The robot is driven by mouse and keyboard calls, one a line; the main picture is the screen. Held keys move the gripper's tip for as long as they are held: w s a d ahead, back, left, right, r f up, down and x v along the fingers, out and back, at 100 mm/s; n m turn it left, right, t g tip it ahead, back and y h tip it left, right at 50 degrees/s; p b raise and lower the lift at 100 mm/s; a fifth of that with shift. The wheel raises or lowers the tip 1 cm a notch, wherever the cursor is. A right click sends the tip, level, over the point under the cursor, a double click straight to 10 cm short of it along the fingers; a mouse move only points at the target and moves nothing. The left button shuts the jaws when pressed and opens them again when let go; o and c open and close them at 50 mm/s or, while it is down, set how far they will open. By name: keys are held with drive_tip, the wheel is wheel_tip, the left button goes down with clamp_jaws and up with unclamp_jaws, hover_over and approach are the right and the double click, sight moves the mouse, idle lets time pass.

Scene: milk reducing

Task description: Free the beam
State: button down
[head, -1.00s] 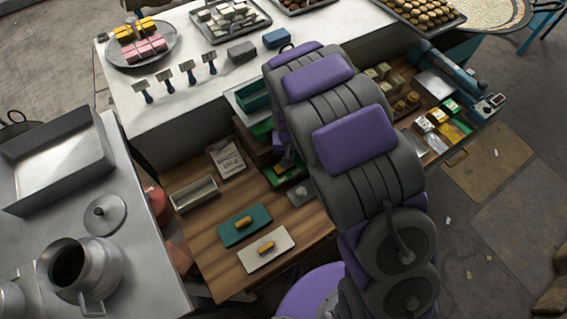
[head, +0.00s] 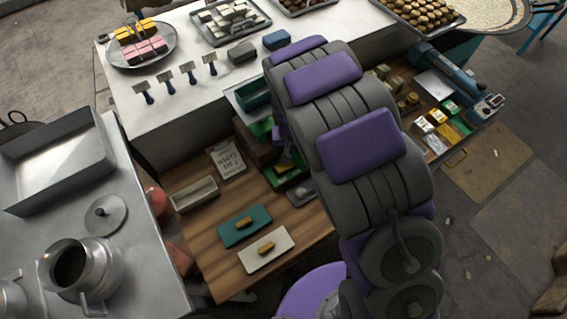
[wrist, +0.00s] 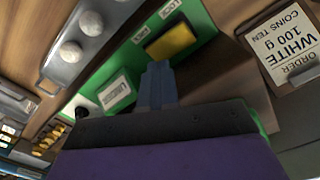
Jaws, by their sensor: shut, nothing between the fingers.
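A green base (wrist: 200,20) fills the upper middle of the wrist view. A pale label plate (wrist: 115,92) sits on the base to the left. In the head view the green base (head: 292,180) shows partly beside my arm, which hides much of it. I cannot make out the beam in either view.
An order card (head: 228,158) reading "WHITE 100 g" lies on the wooden surface (head: 205,245). A metal tray (wrist: 62,68) with pale round pieces lies beside the base.

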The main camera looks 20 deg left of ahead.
sight(291, 163)
wheel_tip(291, 163, up, 4)
drive_tip(key=shift+f+p, duration=0.1)
drive_tip(key=shift+p, duration=0.25)
idle(0.5)
drive_tip(key=s+d+r+m+b, duration=0.1)
drive_tip(key=s+d+r+b, duration=0.3)
drive_tip(key=d, duration=0.5)
drive_tip(key=s+d+r+m+b, duration=0.2)
drive_tip(key=s+d+r, duration=0.35)
drive_tip(key=d, duration=0.35)
drive_tip(key=s+d+g+b, duration=0.1)
drive_tip(key=s+d, duration=0.3)
drive_tip(key=s, duration=0.4)
drive_tip(key=s+d+m+b, duration=0.1)
drive_tip(key=s+d+b, duration=0.2)
drive_tip(key=s, duration=0.6)
drive_tip(key=shift+s+d+r+g, duration=0.2)
drive_tip(key=shift+d+g, duration=0.2)
drive_tip(key=shift+d, duration=0.5)
